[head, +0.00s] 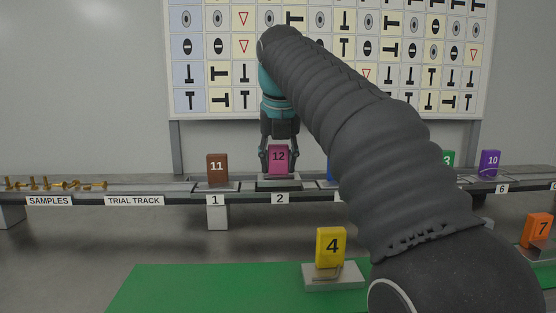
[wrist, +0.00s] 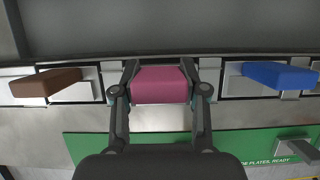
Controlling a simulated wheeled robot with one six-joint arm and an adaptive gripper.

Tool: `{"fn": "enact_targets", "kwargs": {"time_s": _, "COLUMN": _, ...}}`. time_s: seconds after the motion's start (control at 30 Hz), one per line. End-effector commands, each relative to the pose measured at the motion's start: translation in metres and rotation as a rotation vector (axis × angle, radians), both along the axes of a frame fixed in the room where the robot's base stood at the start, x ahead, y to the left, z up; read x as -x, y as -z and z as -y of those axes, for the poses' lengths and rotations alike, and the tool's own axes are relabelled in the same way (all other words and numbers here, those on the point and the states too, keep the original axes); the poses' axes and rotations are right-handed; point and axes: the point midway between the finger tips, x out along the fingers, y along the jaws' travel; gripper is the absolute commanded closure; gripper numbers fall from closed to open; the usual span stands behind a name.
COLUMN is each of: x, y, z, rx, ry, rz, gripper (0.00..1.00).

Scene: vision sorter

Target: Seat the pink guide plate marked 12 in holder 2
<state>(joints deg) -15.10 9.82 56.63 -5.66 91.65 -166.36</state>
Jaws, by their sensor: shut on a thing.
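The pink plate marked 12 (head: 278,158) stands upright at holder 2, above the label 2 (head: 280,198). My gripper (head: 278,160) points down and is shut on the plate from both sides. In the wrist view the pink plate (wrist: 160,85) sits between the two fingers of my gripper (wrist: 160,92). Holder 2 (head: 279,184) shows as a grey base under the plate. I cannot tell whether the plate's lower edge is fully down in it.
The brown plate 11 (head: 217,168) stands in holder 1 to the left. A blue plate (wrist: 280,75) stands to the right. Purple plate 10 (head: 489,163) is farther right. Yellow plate 4 (head: 330,247) stands on the green mat (head: 200,290) in front. The trial track is left.

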Motion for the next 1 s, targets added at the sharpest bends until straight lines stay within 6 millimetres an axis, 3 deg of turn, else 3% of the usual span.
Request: {"fn": "enact_targets", "kwargs": {"time_s": 1.0, "x": 0.0, "y": 0.012, "z": 0.0, "rx": 0.0, "ry": 0.0, "rz": 0.0, "gripper": 0.99}}
